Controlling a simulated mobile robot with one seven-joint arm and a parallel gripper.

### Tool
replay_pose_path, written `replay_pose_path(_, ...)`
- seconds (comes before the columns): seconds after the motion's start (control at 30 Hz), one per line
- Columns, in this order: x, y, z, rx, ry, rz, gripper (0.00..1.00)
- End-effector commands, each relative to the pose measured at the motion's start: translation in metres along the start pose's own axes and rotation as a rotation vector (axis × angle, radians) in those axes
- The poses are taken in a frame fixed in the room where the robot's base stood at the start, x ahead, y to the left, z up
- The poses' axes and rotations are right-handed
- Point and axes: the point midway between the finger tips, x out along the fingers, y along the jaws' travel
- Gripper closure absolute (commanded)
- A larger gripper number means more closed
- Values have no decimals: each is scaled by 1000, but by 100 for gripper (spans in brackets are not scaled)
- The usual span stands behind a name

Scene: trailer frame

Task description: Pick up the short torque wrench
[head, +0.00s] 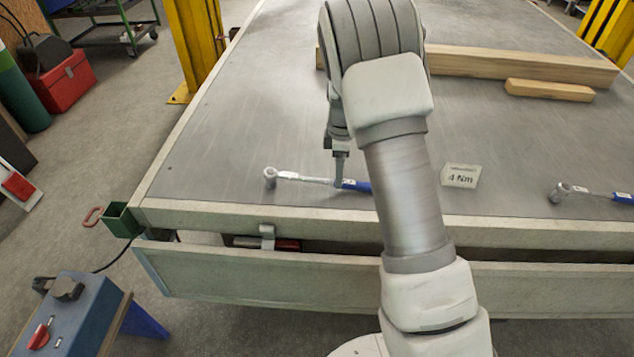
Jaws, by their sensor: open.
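A torque wrench (303,178) with a silver head, a silver shaft and a blue handle lies on the grey trailer bed near its front edge. My arm hides the right end of its handle. My gripper (340,172) points down at this wrench, at or just above where the shaft meets the blue handle. It is open, seen edge-on, and I cannot tell whether it touches the wrench. A second torque wrench (590,192) with a blue handle lies at the right, cut off by the picture edge. I cannot tell which wrench is shorter.
A long wooden beam (520,64) and a short wood block (549,90) lie farther back. A raised rim (250,218) runs along the bed's front. The bed left of my arm is mostly clear.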

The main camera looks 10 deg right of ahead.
Motion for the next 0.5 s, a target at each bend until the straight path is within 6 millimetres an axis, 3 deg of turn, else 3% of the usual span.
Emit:
replay_pose_path(0.03,12,0,0,1,-1,-4,32)
replay_pose_path(0.2,36,1,2,0,-1,-3,32)
replay_pose_path(0.47,39,1,1,0,1,-1,32)
replay_pose_path(0.5,39,1,1,0,1,-1,38)
